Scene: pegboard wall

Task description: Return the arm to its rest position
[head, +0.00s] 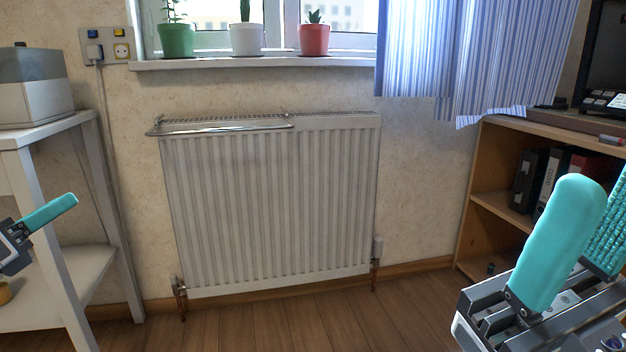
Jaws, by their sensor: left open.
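My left gripper (45,215) is at the left edge, in front of the white shelf stand. One teal finger shows, pointing up and to the right; its other finger cannot be made out. It is open, and nothing shows held in it. The rest of that arm is outside the picture. My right gripper (606,200) is large and close at the lower right. Its two teal fingers point upward and stand apart, with a ribbed pad showing on the far one and nothing seen between them. The picture's edge cuts it off.
A white radiator (270,210) with a rail hangs on the wall under the windowsill (250,63) with potted plants. A white stand (118,230) bears a grey box (35,95) at left. A wooden bookshelf (480,215) with binders stands at right. The middle floor (290,325) is clear.

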